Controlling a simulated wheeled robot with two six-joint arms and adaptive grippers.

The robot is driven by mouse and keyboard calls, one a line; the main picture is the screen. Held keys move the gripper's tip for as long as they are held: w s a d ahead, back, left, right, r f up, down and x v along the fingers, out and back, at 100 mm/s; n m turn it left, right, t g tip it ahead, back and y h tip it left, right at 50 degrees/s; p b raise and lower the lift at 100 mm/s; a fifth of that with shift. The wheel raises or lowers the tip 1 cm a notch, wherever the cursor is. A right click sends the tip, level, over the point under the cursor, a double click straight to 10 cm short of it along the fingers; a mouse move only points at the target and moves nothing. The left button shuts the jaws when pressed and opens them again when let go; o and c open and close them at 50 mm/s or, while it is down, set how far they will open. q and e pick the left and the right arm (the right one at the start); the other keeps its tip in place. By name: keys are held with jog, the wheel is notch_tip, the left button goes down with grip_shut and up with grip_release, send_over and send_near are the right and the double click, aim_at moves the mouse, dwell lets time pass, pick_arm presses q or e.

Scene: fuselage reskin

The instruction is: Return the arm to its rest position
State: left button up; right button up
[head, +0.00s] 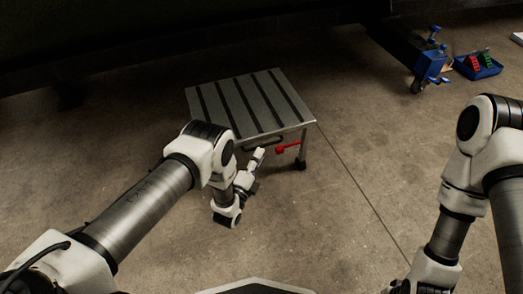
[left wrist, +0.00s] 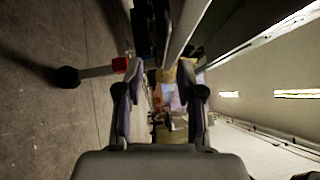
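My left arm reaches in from the left in the head view. Its gripper (head: 257,157) is beside the front edge of a low step platform, left of a red lever. In the left wrist view the two fingers of my left gripper (left wrist: 162,92) stand apart with nothing held between them. My right arm (head: 460,190) comes down at the right of the head view, bent. Its gripper is cut off by the bottom edge.
The grey platform (head: 235,110) with dark strips stands on concrete close to my left gripper. Its red lever (head: 288,147) and front leg are near the fingers. A blue wheeled stand (head: 430,65) and blue tray (head: 478,68) are at the back right. The middle floor is clear.

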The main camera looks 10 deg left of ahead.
pick_arm(q)
jog(key=v, duration=0.4)
dwell(0.3)
